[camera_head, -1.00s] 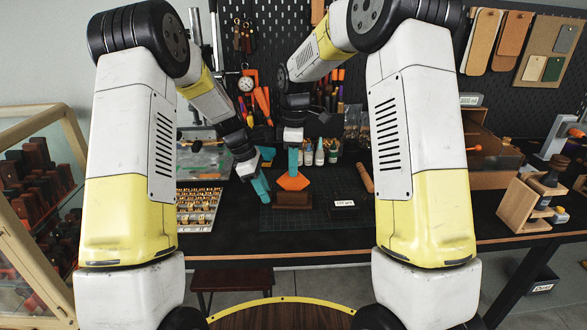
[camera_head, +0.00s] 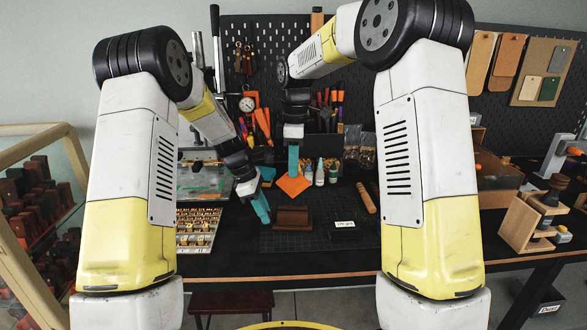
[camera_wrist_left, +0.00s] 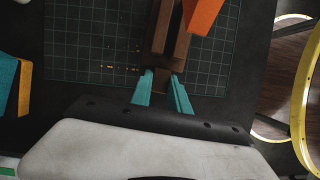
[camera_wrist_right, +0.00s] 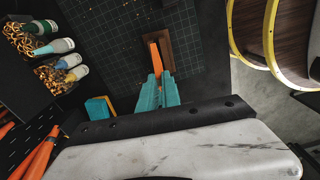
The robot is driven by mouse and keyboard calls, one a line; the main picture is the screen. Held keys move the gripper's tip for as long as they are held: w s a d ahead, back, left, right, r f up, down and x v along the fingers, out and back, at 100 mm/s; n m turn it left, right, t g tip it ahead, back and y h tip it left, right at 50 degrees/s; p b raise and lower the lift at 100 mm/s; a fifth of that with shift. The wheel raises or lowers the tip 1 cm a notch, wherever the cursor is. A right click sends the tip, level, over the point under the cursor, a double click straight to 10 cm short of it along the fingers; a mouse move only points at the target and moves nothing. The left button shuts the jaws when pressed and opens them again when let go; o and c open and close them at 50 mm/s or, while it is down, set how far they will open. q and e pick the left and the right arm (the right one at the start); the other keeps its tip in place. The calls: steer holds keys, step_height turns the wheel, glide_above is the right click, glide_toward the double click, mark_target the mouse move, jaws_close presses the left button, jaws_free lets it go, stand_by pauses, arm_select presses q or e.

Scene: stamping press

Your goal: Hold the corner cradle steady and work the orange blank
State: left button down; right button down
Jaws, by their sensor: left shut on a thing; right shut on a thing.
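The brown corner cradle (camera_head: 293,220) sits on the dark cutting mat (camera_head: 325,240). My left gripper (camera_head: 262,208) has its teal fingers on either side of one end of the cradle, and the left wrist view shows the cradle (camera_wrist_left: 165,50) between them. My right gripper (camera_head: 293,172) points down and is shut on the orange blank (camera_head: 294,187), which hangs tilted, corner down, just above the cradle with a small gap. In the right wrist view the blank (camera_wrist_right: 154,56) is seen edge-on, partly over the cradle (camera_wrist_right: 168,50).
A tray of small brass pieces (camera_head: 198,228) stands left of the mat. Bottles (camera_head: 320,172) stand behind. A wooden handle (camera_head: 366,197) and a white label (camera_head: 345,224) lie to the right. The front of the mat is clear.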

arm_select(q)
steer(key=shift+s+f, duration=0.2)
steer(key=shift+f, duration=0.05)
steer(key=shift+a, duration=0.1)
steer(key=c, duration=1.2)
jaws_free()
steer(key=shift+w, duration=0.1)
steer(key=shift+o, duration=0.2)
steer(key=shift+r, duration=0.1)
arm_select(e)
steer(key=d+r, duration=0.6)
steer(key=shift+s, duration=0.25)
arm_select(q)
steer(key=shift+w+r, duration=0.1)
steer(key=shift+r, duration=0.25)
steer(key=v, duration=1.1)
steer(key=shift+a+r, duration=0.1)
steer(key=shift+r, duration=0.05)
